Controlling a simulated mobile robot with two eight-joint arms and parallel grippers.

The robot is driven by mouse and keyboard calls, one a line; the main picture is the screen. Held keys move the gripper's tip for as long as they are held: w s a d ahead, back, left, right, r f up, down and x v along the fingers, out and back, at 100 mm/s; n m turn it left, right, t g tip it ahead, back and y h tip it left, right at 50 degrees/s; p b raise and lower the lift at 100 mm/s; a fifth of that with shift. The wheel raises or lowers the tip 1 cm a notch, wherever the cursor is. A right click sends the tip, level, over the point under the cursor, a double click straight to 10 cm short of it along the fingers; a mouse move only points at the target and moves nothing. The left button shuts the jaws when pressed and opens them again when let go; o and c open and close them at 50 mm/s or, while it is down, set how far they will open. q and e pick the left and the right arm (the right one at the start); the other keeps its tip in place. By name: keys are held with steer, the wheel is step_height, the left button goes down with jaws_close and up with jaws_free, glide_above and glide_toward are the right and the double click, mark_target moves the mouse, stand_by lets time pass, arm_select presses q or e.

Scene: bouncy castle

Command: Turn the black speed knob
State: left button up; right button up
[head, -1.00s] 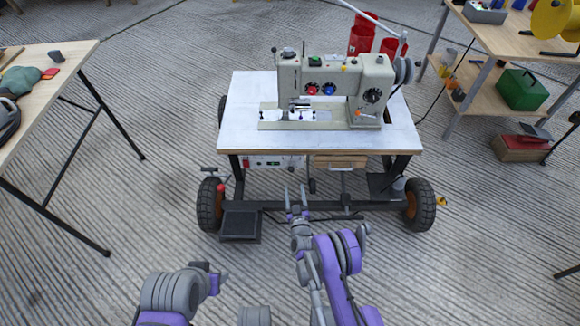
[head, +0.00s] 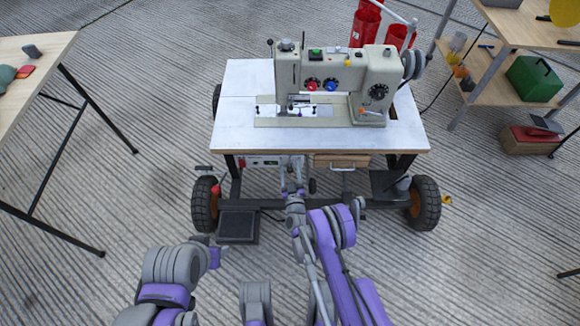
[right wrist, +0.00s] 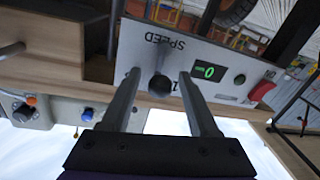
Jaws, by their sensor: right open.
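The black speed knob (right wrist: 160,85) is on a pale control panel (right wrist: 145,45) under the sewing table, beside an inverted SPEED label in the right wrist view. The panel also shows in the head view (head: 262,161), low under the table's front edge. My right gripper (right wrist: 160,73) is open, with one finger on each side of the knob. I see no clear contact between fingers and knob. In the head view my right gripper (head: 292,172) reaches under the table edge.
A green display (right wrist: 209,72) reading 0, a dark button (right wrist: 240,79) and a red switch (right wrist: 262,90) sit beside the knob. A sewing machine (head: 340,80) stands on the wheeled table (head: 235,130). A wooden drawer (head: 340,160) is right of the panel.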

jaws_close()
stand_by(0.4)
steer(key=shift+a+r+n+p, duration=0.2)
steer(key=shift+n+p, duration=0.4)
steer(key=shift+p, duration=0.2)
steer(key=shift+a+f+n+p, duration=0.15)
steer(key=shift+n+p, duration=0.15)
steer(key=shift+n, duration=0.3)
steer(key=shift+a+f+n, duration=0.1)
steer(key=shift+a+n, duration=0.15)
steer(key=shift+n, duration=0.6)
steer(key=shift+a+f+n, duration=0.1)
steer(key=shift+a+n, duration=0.1)
steer(key=shift+n, duration=0.65)
steer(key=shift+g, duration=0.3)
